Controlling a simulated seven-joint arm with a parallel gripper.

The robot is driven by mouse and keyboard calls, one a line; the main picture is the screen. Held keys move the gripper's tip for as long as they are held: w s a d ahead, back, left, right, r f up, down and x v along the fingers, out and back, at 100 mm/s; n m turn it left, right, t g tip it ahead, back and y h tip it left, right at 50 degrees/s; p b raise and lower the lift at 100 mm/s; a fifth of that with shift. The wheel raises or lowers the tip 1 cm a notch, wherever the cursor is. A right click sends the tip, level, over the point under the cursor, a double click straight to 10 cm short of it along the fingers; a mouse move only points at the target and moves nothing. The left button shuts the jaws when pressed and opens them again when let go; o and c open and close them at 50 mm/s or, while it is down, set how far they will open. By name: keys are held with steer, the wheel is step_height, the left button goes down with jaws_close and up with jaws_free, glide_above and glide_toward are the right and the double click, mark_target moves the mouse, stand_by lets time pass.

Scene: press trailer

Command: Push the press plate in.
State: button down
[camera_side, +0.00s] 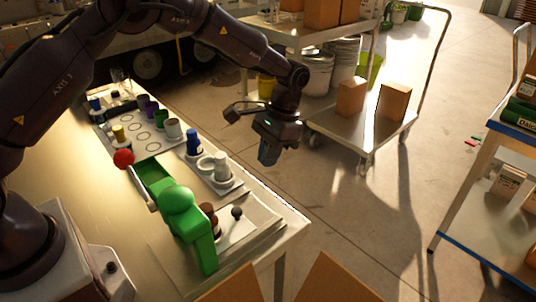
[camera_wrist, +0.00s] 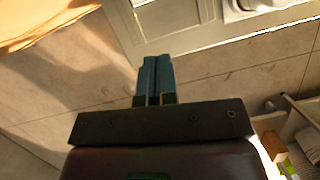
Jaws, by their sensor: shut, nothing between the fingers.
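A green press-like device (camera_side: 184,222) with a rounded top stands near the front end of the bench. A green open trough (camera_side: 153,178) joins it at the back left, and a red ball knob (camera_side: 123,158) sits by the trough's far end. I cannot tell for sure which part is the press plate. My gripper (camera_side: 268,155) points down, shut and empty, to the right of the device and higher than the bench top. In the wrist view its blue-grey fingers (camera_wrist: 155,75) are together over concrete floor, touching nothing; the device is not visible there.
The metal bench (camera_side: 83,180) holds several cups, including a blue one (camera_side: 193,142), and a white tray (camera_side: 217,177) between gripper and device. A black knob (camera_side: 237,212) stands beside the device. A cart (camera_side: 365,135) with boxes stands behind.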

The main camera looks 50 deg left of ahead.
mark_target(237, 212)
steer(key=x, duration=0.3)
steer(key=w+x, duration=0.1)
steer(key=x, duration=0.5)
steer(key=shift+w+d+f, duration=0.1)
steer(key=shift+w+f, duration=0.15)
steer(key=shift+w, duration=0.15)
steer(key=s, duration=0.2)
steer(key=f, duration=0.1)
steer(key=shift+s+a, duration=0.25)
steer(key=shift+s, duration=0.15)
steer(key=shift+s+a+f, duration=0.1)
steer(key=shift+s, duration=0.55)
steer(key=shift+s, duration=1.5)
steer(key=shift+w, duration=0.1)
